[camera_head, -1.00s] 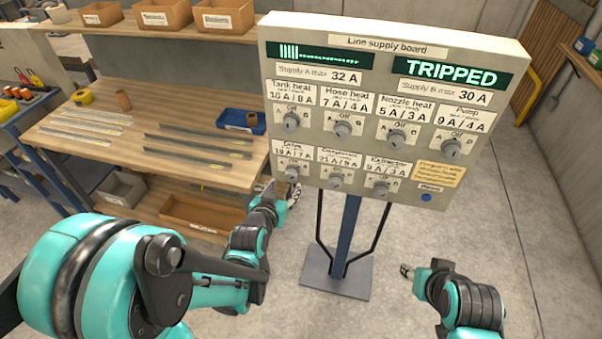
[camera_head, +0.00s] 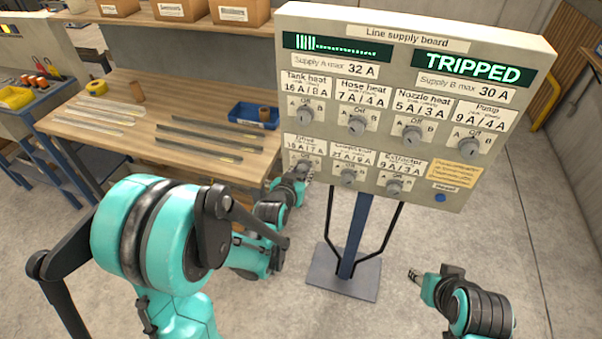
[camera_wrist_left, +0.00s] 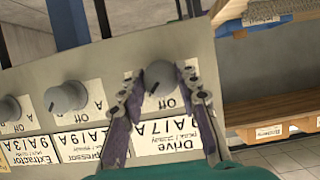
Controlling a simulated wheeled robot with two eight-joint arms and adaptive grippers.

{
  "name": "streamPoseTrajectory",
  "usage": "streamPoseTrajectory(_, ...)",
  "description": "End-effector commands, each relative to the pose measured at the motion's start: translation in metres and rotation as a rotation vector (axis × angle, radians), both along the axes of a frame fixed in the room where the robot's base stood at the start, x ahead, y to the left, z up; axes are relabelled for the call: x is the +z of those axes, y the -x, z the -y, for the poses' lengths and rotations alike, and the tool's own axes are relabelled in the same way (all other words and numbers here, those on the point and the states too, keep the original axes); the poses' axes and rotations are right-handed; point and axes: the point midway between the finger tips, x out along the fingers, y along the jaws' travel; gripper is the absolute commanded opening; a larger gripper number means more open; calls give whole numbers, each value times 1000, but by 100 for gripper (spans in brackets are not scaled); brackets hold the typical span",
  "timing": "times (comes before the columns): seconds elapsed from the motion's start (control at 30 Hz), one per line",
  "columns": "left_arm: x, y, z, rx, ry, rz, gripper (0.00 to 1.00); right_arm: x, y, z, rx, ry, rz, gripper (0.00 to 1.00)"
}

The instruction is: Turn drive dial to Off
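The Drive dial (camera_head: 303,167) is a grey knob at the lower left of the line supply board (camera_head: 318,75). It shows large in the left wrist view (camera_wrist_left: 161,78), upside down, above its Drive label. My left gripper (camera_wrist_left: 160,72) has one finger on each side of this dial. The fingers are apart, with the tips close to the knob's sides; I cannot tell whether they touch it. In the head view the left gripper (camera_head: 304,176) is just below the dial. The dial's exact setting is hard to read. My right gripper (camera_head: 412,274) hangs low, away from the board.
The Compressor dial (camera_wrist_left: 66,97) and Extractor dial (camera_wrist_left: 9,108) sit beside the Drive dial. The board's right display (camera_head: 466,68) reads TRIPPED. A workbench (camera_head: 150,140) with metal strips and a blue tray (camera_head: 254,115) stands left. Open floor lies right of the post.

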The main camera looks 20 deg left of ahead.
Motion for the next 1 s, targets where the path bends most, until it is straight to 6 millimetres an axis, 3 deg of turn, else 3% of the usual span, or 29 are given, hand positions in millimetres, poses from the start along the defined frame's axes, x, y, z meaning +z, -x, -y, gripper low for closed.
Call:
streamPoseTrajectory(0.43, -1, 0, -1, 2, 68, -1, 3, -3, 0, 0, 0, 0, 0, 40)
streamPoseTrajectory(1.0, -3, 0, -3, 2, 512, -16, 3, -27, 0, 0, 0, 0, 0, 40)
